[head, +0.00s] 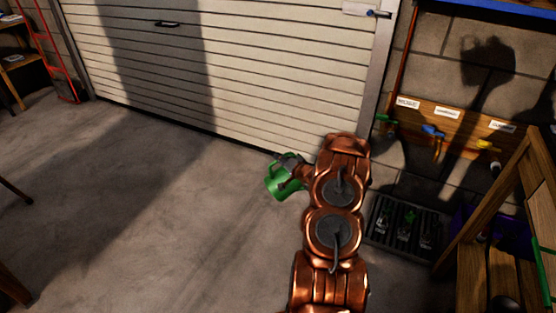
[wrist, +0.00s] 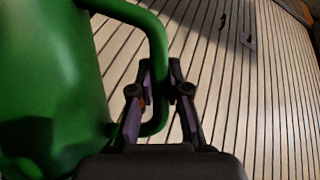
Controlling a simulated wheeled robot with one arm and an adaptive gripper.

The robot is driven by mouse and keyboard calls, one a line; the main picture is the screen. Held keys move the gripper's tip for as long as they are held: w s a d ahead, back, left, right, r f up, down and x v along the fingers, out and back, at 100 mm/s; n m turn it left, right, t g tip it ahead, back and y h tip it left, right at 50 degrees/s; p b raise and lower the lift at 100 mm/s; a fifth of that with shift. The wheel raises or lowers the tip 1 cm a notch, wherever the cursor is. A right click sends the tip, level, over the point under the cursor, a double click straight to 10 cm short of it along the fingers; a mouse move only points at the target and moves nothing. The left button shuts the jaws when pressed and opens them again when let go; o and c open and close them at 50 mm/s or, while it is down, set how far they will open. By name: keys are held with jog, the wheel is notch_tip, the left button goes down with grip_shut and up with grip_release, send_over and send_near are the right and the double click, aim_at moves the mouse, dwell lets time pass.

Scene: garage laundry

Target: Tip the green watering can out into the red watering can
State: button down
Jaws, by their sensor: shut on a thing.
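The green watering can (head: 281,183) is held out over the floor in the head view, to the left of my copper arm. In the wrist view its green body (wrist: 45,80) fills the left side. My gripper (wrist: 160,95) is shut on the can's handle, with a finger on each side of the green tube; it also shows in the head view (head: 297,172). The can looks roughly upright or slightly tilted in the head view; I cannot tell exactly. Its contents are hidden. I see no red watering can in either view.
A closed white garage door (head: 250,60) stands behind. At right are wall taps with labels, a dark drain tray (head: 400,225) holding small items, and a wooden frame (head: 515,190). A red ladder-like frame (head: 58,60) stands far left.

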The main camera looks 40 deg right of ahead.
jog(key=shift+s+d+r+m+p, duration=0.2)
jog(key=shift+d+r+p, duration=0.25)
jog(key=shift+r+p, duration=0.15)
jog(key=shift+s+d+r+m+p, duration=0.2)
jog(key=shift+d+r+p, duration=0.2)
jog(key=shift+r+p, duration=0.15)
jog(key=shift+m+t+y, duration=0.3)
jog(key=shift+m+t, duration=0.2)
jog(key=shift+m, duration=0.2)
jog(key=shift+s+d+r+p, duration=0.35)
jog(key=shift+d+r+p, duration=0.35)
jog(key=shift+d+p, duration=0.1)
jog(key=shift+s+d+r+p, duration=0.35)
jog(key=shift+d+r+p, duration=0.3)
jog(key=shift+d, duration=0.1)
dwell(0.6)
